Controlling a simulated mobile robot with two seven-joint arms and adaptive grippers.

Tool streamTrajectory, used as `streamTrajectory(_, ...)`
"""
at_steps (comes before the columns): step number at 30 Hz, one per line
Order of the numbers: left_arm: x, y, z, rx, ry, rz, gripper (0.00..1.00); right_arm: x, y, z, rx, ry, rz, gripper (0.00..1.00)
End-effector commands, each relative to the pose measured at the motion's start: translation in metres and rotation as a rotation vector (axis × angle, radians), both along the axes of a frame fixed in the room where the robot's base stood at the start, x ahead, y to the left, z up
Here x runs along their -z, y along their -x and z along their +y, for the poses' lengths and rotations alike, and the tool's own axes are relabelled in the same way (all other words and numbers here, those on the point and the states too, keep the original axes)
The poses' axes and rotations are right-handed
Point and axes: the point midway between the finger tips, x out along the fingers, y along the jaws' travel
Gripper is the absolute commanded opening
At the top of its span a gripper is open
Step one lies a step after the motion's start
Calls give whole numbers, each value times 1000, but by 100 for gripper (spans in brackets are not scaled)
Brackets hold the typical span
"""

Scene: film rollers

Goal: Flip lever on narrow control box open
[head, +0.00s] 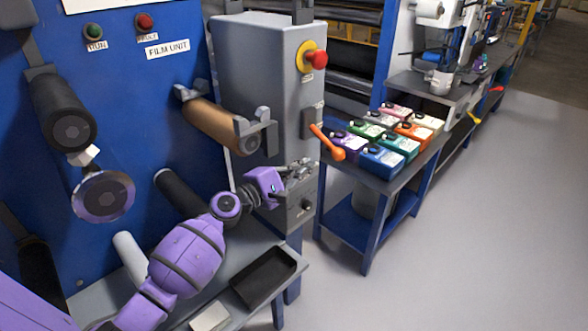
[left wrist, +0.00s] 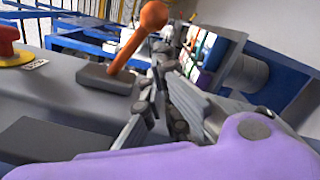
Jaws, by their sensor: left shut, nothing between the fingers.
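The narrow control box (head: 262,60) is a tall grey cabinet beside the blue panel. Its orange lever (head: 328,143) sticks out from the right side of its front face, ending in a round knob at lower right. In the left wrist view the lever (left wrist: 138,35) rises from a dark slotted plate (left wrist: 105,77) on the box. My left gripper (head: 308,166) is shut and empty, below the lever in the head view. In the left wrist view its fingers (left wrist: 155,85) are close to the lever; whether they touch it I cannot tell. My right gripper is not in view.
A red emergency button (head: 319,58) on a yellow base sits higher on the box. A side table (head: 372,184) with several coloured bottles stands just right of the lever. A black tray (head: 264,277) lies on the ledge below. Floor at right is clear.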

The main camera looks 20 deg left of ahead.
Motion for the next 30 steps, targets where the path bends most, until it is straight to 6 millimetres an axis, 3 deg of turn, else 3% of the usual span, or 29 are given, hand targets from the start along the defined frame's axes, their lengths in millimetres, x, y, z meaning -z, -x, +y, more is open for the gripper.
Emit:
streamTrajectory(3,-2,-21,-8,0,1,0,0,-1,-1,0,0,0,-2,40)
streamTrajectory(9,0,-40,-16,-2,0,1,0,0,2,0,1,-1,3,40)
streamTrajectory(30,-4,-49,-21,-1,39,14,0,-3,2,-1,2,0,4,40)
